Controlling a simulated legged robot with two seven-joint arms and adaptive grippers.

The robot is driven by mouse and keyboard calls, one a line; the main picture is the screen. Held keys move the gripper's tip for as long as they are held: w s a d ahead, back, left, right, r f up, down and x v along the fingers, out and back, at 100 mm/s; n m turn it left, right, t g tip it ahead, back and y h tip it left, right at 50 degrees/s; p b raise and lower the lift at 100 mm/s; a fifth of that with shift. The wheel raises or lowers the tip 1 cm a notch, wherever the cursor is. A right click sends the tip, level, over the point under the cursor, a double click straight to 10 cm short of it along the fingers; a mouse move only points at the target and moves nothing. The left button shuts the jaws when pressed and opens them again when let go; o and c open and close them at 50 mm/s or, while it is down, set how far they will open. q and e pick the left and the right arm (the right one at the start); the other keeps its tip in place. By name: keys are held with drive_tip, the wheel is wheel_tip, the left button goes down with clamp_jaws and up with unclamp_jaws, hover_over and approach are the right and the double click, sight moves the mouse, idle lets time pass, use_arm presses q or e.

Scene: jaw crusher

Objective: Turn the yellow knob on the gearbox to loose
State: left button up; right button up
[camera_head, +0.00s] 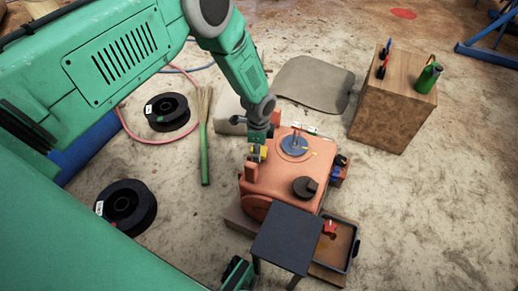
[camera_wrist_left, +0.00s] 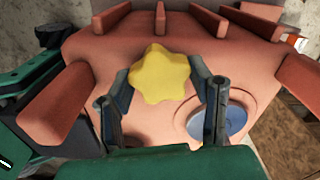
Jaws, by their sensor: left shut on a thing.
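The orange gearbox (camera_head: 315,165) stands on the ground in the middle of the head view. Its yellow knob (camera_wrist_left: 160,73) is star-shaped and sits on the gearbox's face in the left wrist view. In the head view the knob (camera_head: 263,152) is a small yellow spot beside my gripper. My left gripper (camera_head: 258,150) reaches down to the gearbox's left side. In the left wrist view its fingers (camera_wrist_left: 160,78) are on both sides of the knob, shut on it. A green and black part at the head view's bottom edge may be my right gripper; its fingers cannot be made out.
A blue disc (camera_head: 294,144) and a black round part (camera_head: 304,187) are on the gearbox. A dark table (camera_head: 288,238) and a tray (camera_head: 352,240) stand in front. Black spools lie left.

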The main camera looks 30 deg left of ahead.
use_arm(q)
drive_tip(key=n+p, duration=0.1)
drive_tip(key=n, duration=0.3)
drive_tip(key=shift+a+n, duration=0.1)
drive_tip(key=shift+n, duration=0.2)
drive_tip(key=n+p, duration=0.1)
drive_tip(key=n, duration=1.3)
drive_tip(key=shift+d+n, duration=0.2)
drive_tip(key=shift+n, duration=0.2)
drive_tip(key=shift+s, duration=0.1)
drive_tip(key=o, duration=1.2)
drive_tip(key=shift+c, duration=0.2)
